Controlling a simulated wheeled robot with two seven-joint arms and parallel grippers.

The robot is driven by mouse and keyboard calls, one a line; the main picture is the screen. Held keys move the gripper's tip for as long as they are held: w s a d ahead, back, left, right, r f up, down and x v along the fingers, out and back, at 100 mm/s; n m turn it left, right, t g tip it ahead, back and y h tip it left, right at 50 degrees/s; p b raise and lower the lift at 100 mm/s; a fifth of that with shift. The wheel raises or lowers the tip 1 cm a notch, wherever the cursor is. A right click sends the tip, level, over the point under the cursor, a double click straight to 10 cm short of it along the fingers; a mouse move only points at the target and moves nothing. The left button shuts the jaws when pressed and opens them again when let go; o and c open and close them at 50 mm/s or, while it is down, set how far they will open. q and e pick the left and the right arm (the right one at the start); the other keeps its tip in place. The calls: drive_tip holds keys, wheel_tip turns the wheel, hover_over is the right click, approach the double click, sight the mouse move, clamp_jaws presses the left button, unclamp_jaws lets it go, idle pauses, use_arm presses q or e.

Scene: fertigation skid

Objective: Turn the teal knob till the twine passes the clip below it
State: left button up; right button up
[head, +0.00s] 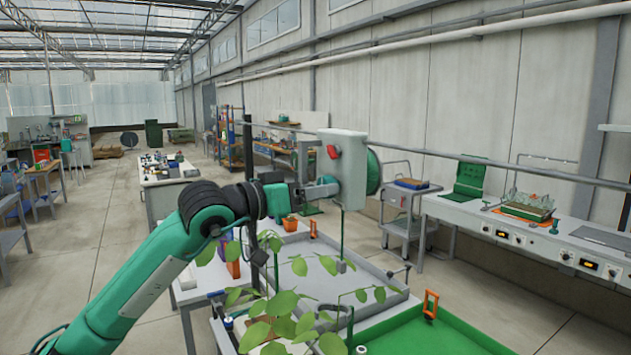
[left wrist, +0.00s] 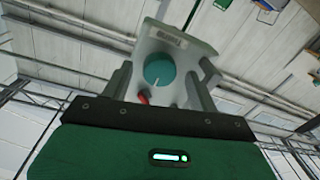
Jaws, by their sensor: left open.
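A pale grey box (head: 347,170) hangs at the middle of the head view, with a red part (head: 332,151) on its face and a green reel (head: 374,172) behind it. In the left wrist view the teal knob (left wrist: 160,70) shows on the box (left wrist: 163,42), with a white mark line and the red part (left wrist: 143,97) close by. My left gripper (head: 324,189) is open at the box. In the wrist view its fingers (left wrist: 165,76) stand either side of the knob; contact cannot be told. A thin green line (head: 342,236) runs down below the box to a small grey piece (head: 342,265); whether these are twine and clip is unclear.
A leafy plant (head: 283,305) stands below my left arm. A grey tray (head: 330,262) and a green tray (head: 440,338) lie below and to the right. A horizontal rail (head: 440,157) passes behind the box. A workbench (head: 520,225) lines the right wall.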

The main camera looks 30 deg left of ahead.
use_arm(q)
drive_tip(key=shift+w+d, duration=0.2)
drive_tip(key=shift+w, duration=0.15)
use_arm(e)
drive_tip(key=shift+r, duration=0.2)
use_arm(q)
drive_tip(key=c, duration=1)
use_arm(e)
drive_tip(key=shift+a, duration=0.3)
drive_tip(key=shift+f, duration=0.15)
